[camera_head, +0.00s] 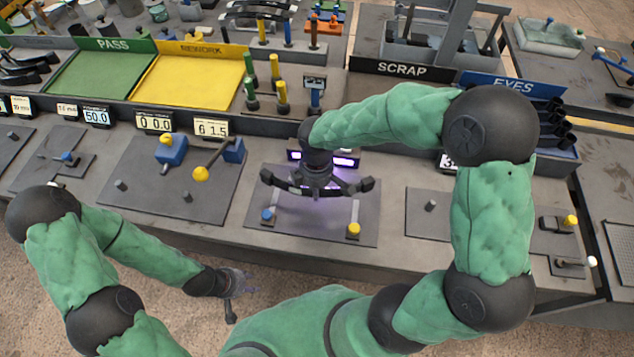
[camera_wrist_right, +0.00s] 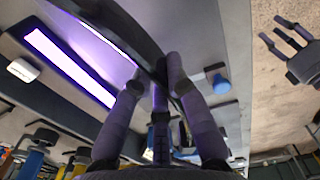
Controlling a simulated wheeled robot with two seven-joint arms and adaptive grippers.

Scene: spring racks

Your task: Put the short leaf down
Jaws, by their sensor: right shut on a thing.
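The short leaf (camera_head: 347,188) is a dark, curved bar with thick ends. My right gripper (camera_head: 316,184) is shut on its middle, holding it level over a grey fixture plate (camera_head: 312,228). The leaf also shows in the right wrist view (camera_wrist_right: 122,28), crossing between the fingers (camera_wrist_right: 160,82). I cannot tell whether it touches anything below. Two thin rods on the plate end in a blue knob (camera_head: 268,215) and a yellow knob (camera_head: 353,230). My left gripper (camera_head: 233,287) is empty, off the bench's front edge, its fingers spread.
A lit purple bar (camera_head: 345,160) stands behind the plate. Green PASS (camera_head: 100,73) and yellow REWORK (camera_head: 190,80) trays lie at back left, SCRAP (camera_head: 402,69) and EYES (camera_head: 512,86) bins at back right. Blue clamps (camera_head: 172,150) stand left of the plate.

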